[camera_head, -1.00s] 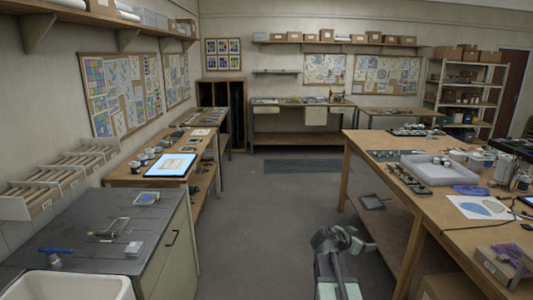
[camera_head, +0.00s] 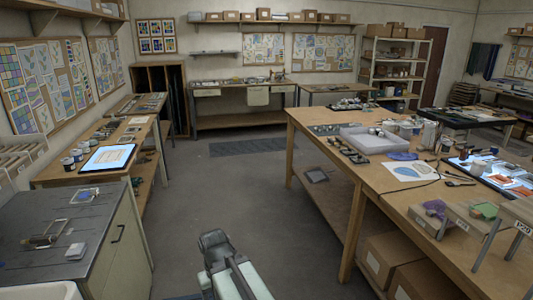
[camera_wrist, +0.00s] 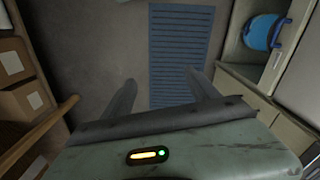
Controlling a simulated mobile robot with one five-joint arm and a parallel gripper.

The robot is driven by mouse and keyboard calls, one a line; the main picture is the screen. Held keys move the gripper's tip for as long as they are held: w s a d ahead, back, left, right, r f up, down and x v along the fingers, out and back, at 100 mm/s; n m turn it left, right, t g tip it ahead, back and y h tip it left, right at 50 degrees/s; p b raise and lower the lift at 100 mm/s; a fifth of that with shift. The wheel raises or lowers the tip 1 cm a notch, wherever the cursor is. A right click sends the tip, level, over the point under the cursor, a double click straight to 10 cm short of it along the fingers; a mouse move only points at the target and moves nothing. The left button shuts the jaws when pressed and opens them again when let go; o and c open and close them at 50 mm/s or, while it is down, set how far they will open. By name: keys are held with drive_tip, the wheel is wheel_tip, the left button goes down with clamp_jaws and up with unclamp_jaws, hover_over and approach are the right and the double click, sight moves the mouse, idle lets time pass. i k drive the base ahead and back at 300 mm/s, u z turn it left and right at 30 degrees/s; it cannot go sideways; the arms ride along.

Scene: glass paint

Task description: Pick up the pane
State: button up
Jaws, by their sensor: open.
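I cannot tell for sure which piece is the pane. A pale sheet or pane lies on the lit light panel (camera_head: 90,160) on the left bench. My arm (camera_head: 232,270) shows at the bottom of the head view.
The grey floor between the benches is clear, with a dark mat (camera_head: 248,147) farther back. The right wooden table (camera_head: 345,190) carries a white tray (camera_head: 368,139), tools and small racks. Cardboard boxes (camera_head: 392,258) sit under it. A grey cabinet (camera_head: 118,245) stands left.

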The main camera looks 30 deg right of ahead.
sight(485, 210)
drive_tip(key=u, duration=1.1)
drive_tip(key=k, duration=1.05)
drive_tip(key=z, duration=0.95)
